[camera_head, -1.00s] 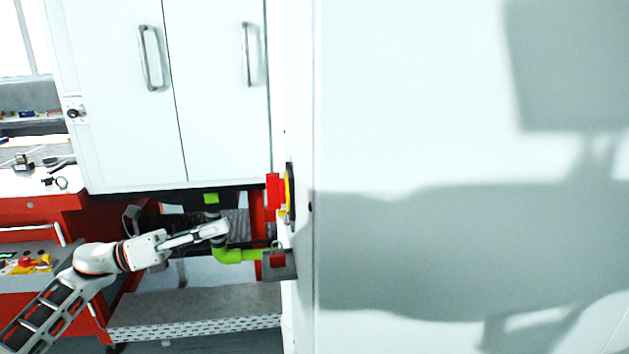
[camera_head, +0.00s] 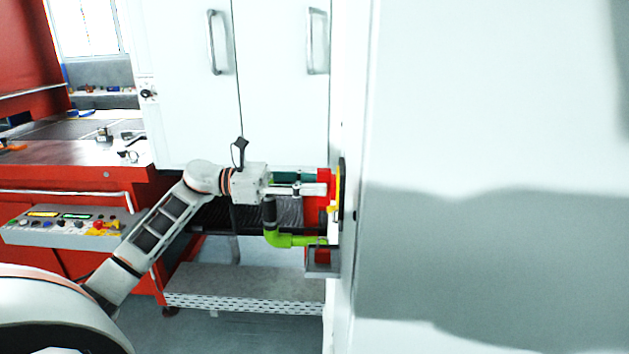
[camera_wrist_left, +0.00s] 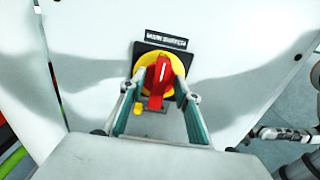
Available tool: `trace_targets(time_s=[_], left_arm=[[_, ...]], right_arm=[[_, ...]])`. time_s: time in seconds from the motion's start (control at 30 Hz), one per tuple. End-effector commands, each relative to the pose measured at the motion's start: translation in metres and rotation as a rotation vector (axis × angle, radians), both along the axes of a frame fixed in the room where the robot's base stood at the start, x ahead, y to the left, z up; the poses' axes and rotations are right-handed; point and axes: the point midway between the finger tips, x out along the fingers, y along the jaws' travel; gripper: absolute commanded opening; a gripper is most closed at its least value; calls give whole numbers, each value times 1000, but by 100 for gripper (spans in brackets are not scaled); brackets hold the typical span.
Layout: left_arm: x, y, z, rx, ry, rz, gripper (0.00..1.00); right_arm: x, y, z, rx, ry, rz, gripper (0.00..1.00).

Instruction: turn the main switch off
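The main switch shows in the left wrist view as a red handle (camera_wrist_left: 158,82) on a yellow disc (camera_wrist_left: 178,68), on a black plate labelled "MAIN SWITCH" (camera_wrist_left: 166,40). The handle stands roughly upright in that picture. My left gripper (camera_wrist_left: 160,80) is open, with one finger on each side of the handle and small gaps visible. In the head view the switch (camera_head: 341,185) is seen edge-on on the white panel, and my left gripper (camera_head: 325,189) reaches it from the left. The fingertips are partly hidden there by red parts. My right gripper is not identifiable in either view.
White cabinet doors (camera_head: 190,80) hang above my left arm. A green pipe (camera_head: 290,240) and a grey box (camera_head: 322,262) sit just below the gripper. A control panel with buttons (camera_head: 65,232) is at the left. The large white panel (camera_head: 500,120) fills the right.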

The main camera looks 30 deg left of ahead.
Motion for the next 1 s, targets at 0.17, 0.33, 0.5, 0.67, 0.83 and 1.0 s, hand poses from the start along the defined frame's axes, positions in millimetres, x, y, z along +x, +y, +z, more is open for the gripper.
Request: trace_targets(time_s=[0.17,0.33,0.5,0.67,0.83,1.0], left_arm=[[2,-4,-1,-1,2,-1,32],[2,-4,-1,-1,2,-1,27],[2,-3,-1,-1,2,0,0],[2,-3,-1,-2,3,0,0],[2,-3,-3,-16,29,1,0],[3,-2,-5,-55,100,1,0]], right_arm=[[1,0,1,-1,-1,0,40],[2,-1,2,-1,-3,1,40],[3,-1,3,-2,-6,1,40],[3,-1,4,-2,-9,1,40],[2,-1,-1,-2,-5,1,40],[-3,-1,-16,-2,8,1,40]])
